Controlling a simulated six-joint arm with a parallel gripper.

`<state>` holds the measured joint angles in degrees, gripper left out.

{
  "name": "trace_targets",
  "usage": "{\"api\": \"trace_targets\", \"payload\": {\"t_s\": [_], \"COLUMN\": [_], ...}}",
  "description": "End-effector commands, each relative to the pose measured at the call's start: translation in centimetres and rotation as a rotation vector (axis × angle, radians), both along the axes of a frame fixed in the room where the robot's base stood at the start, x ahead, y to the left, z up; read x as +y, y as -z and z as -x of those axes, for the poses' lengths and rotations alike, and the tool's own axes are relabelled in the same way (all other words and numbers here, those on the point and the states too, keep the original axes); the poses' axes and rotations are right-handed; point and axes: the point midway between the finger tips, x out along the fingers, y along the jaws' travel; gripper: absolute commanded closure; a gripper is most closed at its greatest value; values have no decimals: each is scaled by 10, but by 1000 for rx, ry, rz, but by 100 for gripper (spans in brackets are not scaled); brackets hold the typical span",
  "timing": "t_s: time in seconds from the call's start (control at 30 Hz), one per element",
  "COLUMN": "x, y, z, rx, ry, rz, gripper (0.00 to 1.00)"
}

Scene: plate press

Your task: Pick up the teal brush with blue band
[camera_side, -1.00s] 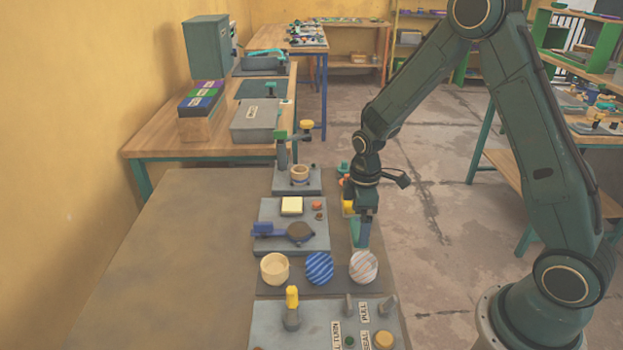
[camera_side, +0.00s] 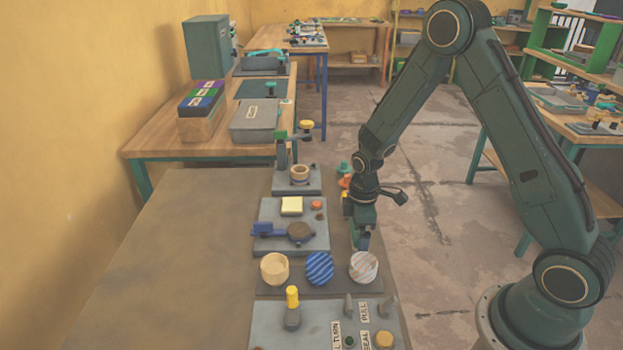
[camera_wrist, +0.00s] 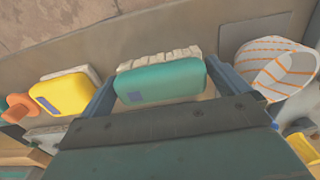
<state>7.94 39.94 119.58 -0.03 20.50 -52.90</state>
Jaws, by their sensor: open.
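The teal brush (camera_wrist: 160,84) lies in the middle of the wrist view, with pale bristles along its upper side and a small blue patch on its near face. My gripper (camera_wrist: 165,92) is open, with one finger on each side of the brush. I cannot tell whether the fingers touch it. In the side view my gripper (camera_side: 361,240) is low over the right part of the table, behind the striped cup, and mostly hides the brush.
A yellow brush with a blue patch (camera_wrist: 62,94) lies left of the teal one. A white and orange striped cup (camera_wrist: 278,70) stands close on the right.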

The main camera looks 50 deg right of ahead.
Motion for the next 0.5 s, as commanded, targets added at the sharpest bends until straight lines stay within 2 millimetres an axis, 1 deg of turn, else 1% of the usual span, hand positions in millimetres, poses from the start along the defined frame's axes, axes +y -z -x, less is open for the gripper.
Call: {"api": "trace_targets", "payload": {"t_s": [0.07, 0.17, 0.2, 0.23, 0.27, 0.5], "x": [0, 0, 0, 0, 0, 0], "y": [0, 0, 0, 0, 0, 0], "z": [0, 0, 0, 0, 0, 0], "rx": [0, 0, 0, 0, 0, 0], "ry": [0, 0, 0, 0, 0, 0], "rz": [0, 0, 0, 0, 0, 0], "gripper": [0, 18, 26, 31, 33, 34]}}
